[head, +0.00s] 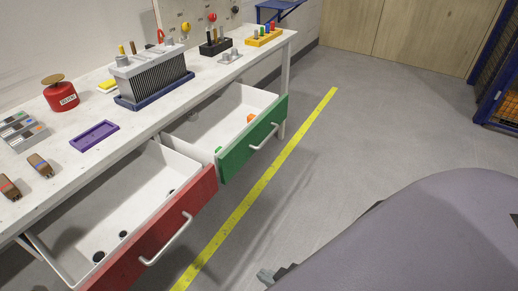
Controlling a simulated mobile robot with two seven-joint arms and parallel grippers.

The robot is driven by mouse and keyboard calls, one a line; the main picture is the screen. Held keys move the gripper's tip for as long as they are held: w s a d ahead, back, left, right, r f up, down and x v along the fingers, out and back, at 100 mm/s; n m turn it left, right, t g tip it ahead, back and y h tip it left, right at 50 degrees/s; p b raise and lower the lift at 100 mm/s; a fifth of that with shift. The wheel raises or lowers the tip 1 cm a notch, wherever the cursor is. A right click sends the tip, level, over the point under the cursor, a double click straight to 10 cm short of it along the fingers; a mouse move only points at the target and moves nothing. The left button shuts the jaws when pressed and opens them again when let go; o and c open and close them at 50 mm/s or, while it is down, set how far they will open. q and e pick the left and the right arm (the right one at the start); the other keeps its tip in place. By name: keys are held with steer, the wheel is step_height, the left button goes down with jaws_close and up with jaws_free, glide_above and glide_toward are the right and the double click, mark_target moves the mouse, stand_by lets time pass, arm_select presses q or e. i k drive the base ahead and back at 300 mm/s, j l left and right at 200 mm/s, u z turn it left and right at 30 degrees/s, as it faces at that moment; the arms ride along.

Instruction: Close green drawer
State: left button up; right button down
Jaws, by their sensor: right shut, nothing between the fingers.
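The green drawer (236,157) is pulled open from under the white workbench. Its green front has a pale bar handle (264,138). An orange item (251,118) and a small green item lie inside it. My large arm link hides the floor at lower right. My left gripper is out of view.
A red drawer (145,246) also stands open, nearer, left of the green one, with several dark round items inside. The workbench (75,168) carries a finned block, a purple tray and a red can. The floor beyond the yellow line (262,184) is clear.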

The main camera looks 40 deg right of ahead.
mark_target(222, 121)
steer(key=i+l, duration=0.1)
steer(key=l, duration=0.7)
steer(key=i+l, duration=0.15)
steer(key=i, duration=0.3)
